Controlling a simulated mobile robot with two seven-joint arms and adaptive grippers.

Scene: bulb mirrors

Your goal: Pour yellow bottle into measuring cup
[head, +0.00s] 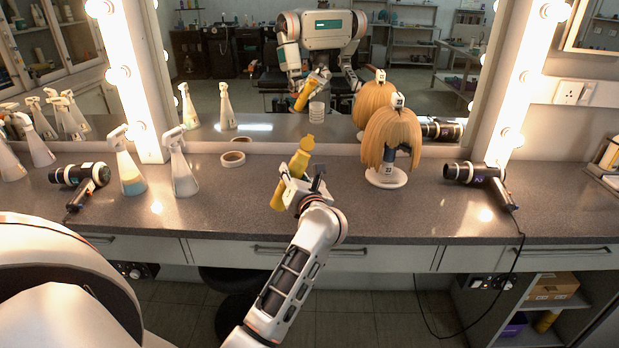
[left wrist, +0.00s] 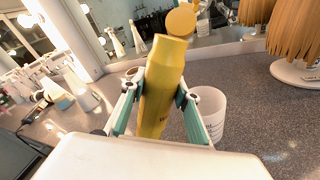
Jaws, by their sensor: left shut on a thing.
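My left gripper (head: 298,188) is shut around the yellow bottle (head: 299,164). In the head view the bottle leans, its top to the upper right; whether its base clears the counter I cannot tell. The left wrist view shows the bottle (left wrist: 160,88) between the green-padded fingers (left wrist: 155,105). A yellow disc beyond its top may be a reflection or a cap. The pale measuring cup (left wrist: 211,114) stands upright on the counter, just right of the gripper in that view. In the head view the cup is hidden behind the gripper; its reflection shows in the mirror. My right gripper is out of view.
The blond wig on its stand (head: 390,142) is right of the bottle. Hair dryers (head: 84,180) (head: 482,178) lie at both sides. The mirror rises behind the counter (head: 340,215).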

